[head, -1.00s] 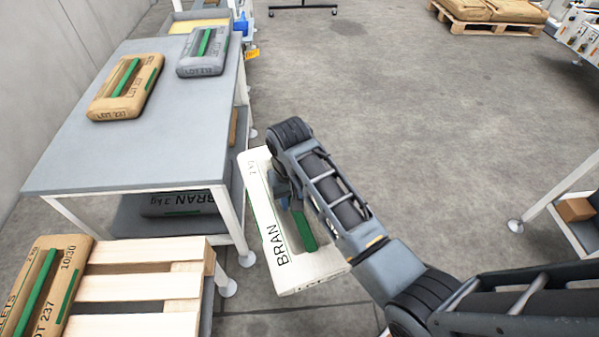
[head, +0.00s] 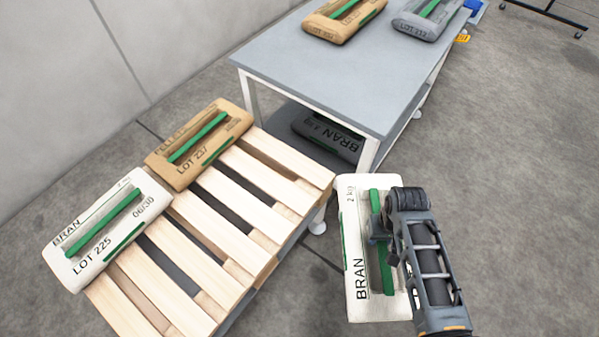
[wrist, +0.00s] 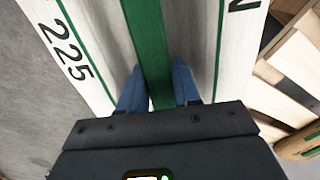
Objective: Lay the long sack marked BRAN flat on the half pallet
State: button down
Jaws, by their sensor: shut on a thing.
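My gripper (head: 378,229) is shut on the green handle strap of a long white sack marked BRAN (head: 356,245). The sack hangs to the right of the half pallet (head: 236,207), apart from it. In the wrist view the blue fingers (wrist: 158,90) close on the green strap, and the sack's white face (wrist: 88,40) shows the number 225. On the pallet's left side lie a second white BRAN sack marked LOT 225 (head: 75,250) and a brown sack marked LOT 237 (head: 178,172). The right side of the pallet shows bare slats.
A grey table (head: 300,68) stands behind the pallet, with a brown sack (head: 345,18) and a grey sack (head: 420,22) on top. A dark BRAN sack (head: 325,133) lies on its lower shelf. The floor at right is open.

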aim_at(155, 265)
jog(key=j+u, duration=0.15)
jog(key=j, duration=1.25)
jog(key=i+j+u, duration=0.15)
jog(key=j, duration=1.25)
